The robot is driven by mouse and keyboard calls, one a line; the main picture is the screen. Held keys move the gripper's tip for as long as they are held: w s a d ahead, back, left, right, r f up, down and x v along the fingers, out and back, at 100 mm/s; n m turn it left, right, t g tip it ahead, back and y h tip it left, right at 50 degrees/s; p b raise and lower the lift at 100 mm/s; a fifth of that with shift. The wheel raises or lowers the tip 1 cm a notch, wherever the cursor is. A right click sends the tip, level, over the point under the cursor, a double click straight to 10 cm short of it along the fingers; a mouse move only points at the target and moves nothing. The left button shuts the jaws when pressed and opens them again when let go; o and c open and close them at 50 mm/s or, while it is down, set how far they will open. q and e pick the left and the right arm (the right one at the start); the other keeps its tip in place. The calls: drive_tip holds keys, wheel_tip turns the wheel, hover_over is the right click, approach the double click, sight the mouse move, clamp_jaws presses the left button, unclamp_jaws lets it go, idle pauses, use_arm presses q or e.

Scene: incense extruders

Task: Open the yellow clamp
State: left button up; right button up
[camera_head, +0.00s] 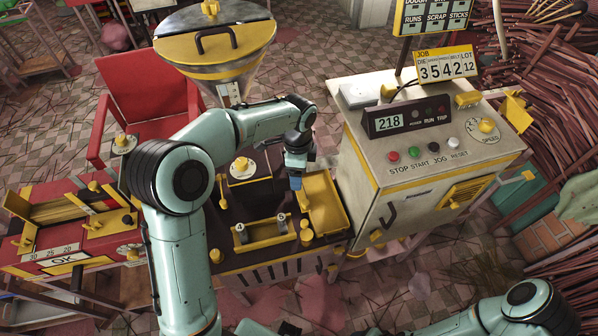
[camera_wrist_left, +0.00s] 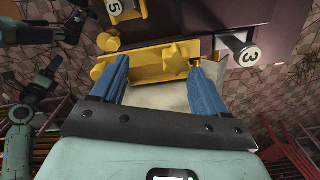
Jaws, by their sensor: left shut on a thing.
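The yellow clamp (camera_wrist_left: 150,62) is a yellow plate with a star-shaped knob, seen in the left wrist view against a dark machine body. My left gripper (camera_wrist_left: 162,80) has its blue fingers wide apart on either side of this yellow part and is shut on it. In the head view my left gripper (camera_head: 295,182) points down at the dark press, beside a yellow tray (camera_head: 328,205); the contact is too small to make out there. My right arm shows at the lower right of the head view, but its fingers cannot be made out clearly.
A control cabinet (camera_head: 395,185) with buttons stands to the right. A yellow-rimmed hopper (camera_head: 210,65) rises behind the press. A red bench (camera_head: 75,240) with yellow levers is at the left, a red chair (camera_head: 150,100) behind. Bundles of sticks (camera_head: 560,90) fill the right side.

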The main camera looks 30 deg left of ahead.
use_arm(q)
wheel_tip(320, 180, up, 12)
drive_tip(key=p, duration=0.1)
drive_tip(key=shift+d+f, duration=0.15)
drive_tip(key=shift+d, duration=0.05)
use_arm(e)
drive_tip(key=shift+w+r, duration=0.8)
drive_tip(key=shift+r, duration=0.3)
